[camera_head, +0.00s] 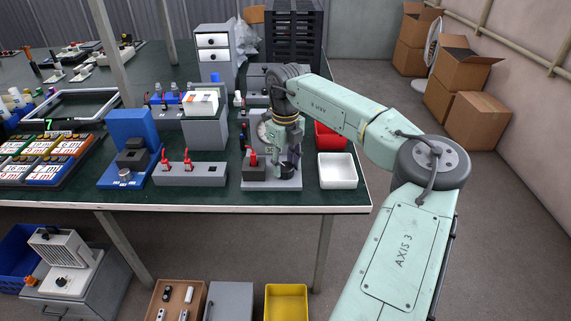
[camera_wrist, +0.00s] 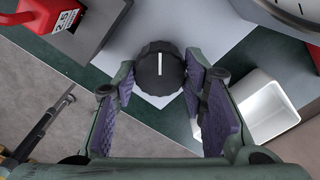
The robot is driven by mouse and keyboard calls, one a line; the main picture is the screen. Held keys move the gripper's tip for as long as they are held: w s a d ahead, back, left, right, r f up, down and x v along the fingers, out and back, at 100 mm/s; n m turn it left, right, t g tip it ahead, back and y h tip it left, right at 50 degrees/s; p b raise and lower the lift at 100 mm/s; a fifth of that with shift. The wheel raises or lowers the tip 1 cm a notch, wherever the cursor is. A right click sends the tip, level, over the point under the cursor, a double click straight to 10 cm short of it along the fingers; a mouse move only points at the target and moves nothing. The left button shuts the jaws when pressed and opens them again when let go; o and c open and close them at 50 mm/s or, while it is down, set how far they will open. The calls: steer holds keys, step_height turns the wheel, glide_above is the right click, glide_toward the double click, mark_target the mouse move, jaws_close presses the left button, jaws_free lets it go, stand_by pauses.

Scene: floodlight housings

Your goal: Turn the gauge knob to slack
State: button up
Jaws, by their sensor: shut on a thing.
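The gauge knob (camera_wrist: 160,68) is black, round and ribbed, with a white pointer line. In the wrist view the line points straight up the picture. My gripper (camera_wrist: 161,78) has its two purple-padded fingers on either side of the knob and is shut on it. In the head view my gripper (camera_head: 287,158) is at the grey gauge stand near the table's front edge, and the dark knob (camera_head: 287,170) shows low between the fingers. The gauge's round dial (camera_head: 264,131) is partly hidden by my arm; only its edge (camera_wrist: 296,8) shows in the wrist view. I cannot read any slack mark.
A red-handled clamp block (camera_head: 253,170) stands just left of my gripper, its red lever (camera_wrist: 58,14) also in the wrist view. A white bin (camera_head: 337,170) and a red bin (camera_head: 328,135) stand close on the right. The table edge is just in front.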

mark_target(286, 166)
steer(key=n, duration=1.3)
steer(key=shift+n, duration=0.4)
steer(key=n, duration=0.7)
steer(key=shift+p, duration=0.4)
steer(key=n, duration=0.6)
steer(key=shift+n, duration=0.4)
steer(key=o, duration=1.2)
steer(key=shift+c, duration=0.2)
step_height(286, 166, up, 12)
